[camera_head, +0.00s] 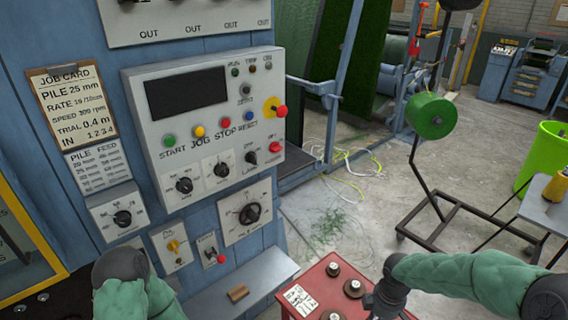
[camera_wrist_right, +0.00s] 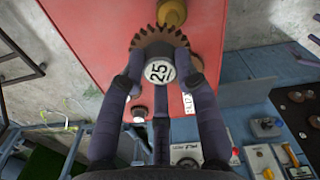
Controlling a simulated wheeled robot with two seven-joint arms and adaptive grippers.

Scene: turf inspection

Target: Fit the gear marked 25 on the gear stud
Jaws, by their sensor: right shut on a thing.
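The gear marked 25 (camera_wrist_right: 158,40) is a brown toothed wheel with a pale hub reading 25, in the upper middle of the right wrist view. My right gripper (camera_wrist_right: 160,62) is shut on its hub, with fingers on both sides. The gear shows against a red tabletop; I cannot tell whether it touches it. In the head view my right gripper (camera_head: 385,302) is at the bottom, beside the red table, and the gear cannot be made out there. I cannot pick out the gear stud for certain. My left arm shows at the bottom left; its gripper is out of view.
The red table (camera_head: 316,277) bears several round dark pieces with pale tops and a white card (camera_head: 298,300). A blue machine with a control panel (camera_head: 205,110) stands left. A dark recess (camera_wrist_right: 300,105) with brown round parts shows in the wrist view.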

